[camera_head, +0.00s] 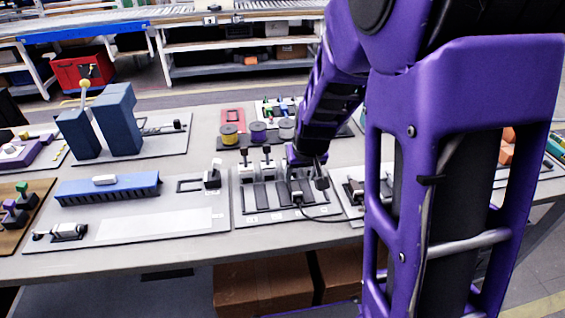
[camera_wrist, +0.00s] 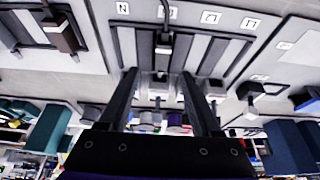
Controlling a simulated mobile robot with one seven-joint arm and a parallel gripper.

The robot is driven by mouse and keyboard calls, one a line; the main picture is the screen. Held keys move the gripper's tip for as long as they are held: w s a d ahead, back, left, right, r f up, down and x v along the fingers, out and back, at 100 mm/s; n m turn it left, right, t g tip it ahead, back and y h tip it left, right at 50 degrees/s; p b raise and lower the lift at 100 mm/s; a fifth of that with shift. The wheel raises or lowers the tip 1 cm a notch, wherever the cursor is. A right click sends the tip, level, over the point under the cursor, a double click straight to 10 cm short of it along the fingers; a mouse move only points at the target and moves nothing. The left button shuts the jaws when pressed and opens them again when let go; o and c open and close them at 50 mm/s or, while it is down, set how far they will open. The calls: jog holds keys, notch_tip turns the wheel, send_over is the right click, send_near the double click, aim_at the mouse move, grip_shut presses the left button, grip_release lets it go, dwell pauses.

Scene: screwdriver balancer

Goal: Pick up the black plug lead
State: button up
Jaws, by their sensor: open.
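The black plug lead lies on the grey slotted panel (camera_head: 265,215); its black cable (camera_head: 318,217) curves right along the panel's front. In the wrist view, the cable (camera_wrist: 166,14) runs from the top edge to a dark plug (camera_wrist: 163,46) with a pale part, in front of the dark slots. My gripper (camera_head: 306,182) is over the right part of this panel, close to the plug end. In the wrist view my gripper (camera_wrist: 158,74) has its two fingers wide apart, with the plug beyond the tips, roughly between them in the picture. Nothing is clearly held. The exact gap is unclear.
Two upright plugs with pale collars (camera_head: 246,158) stand left of my gripper on the same panel. Spools (camera_head: 258,132) stand behind. A blue block strip (camera_head: 108,188) and tall blue blocks (camera_head: 117,118) are at left. My arm hides much of the right side.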

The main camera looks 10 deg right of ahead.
aim_at(296, 188)
jog(key=b+x, duration=0.2)
jog(key=x, duration=0.4)
jog(key=shift+a+f, duration=0.15)
jog(key=shift+f, duration=0.2)
grip_shut()
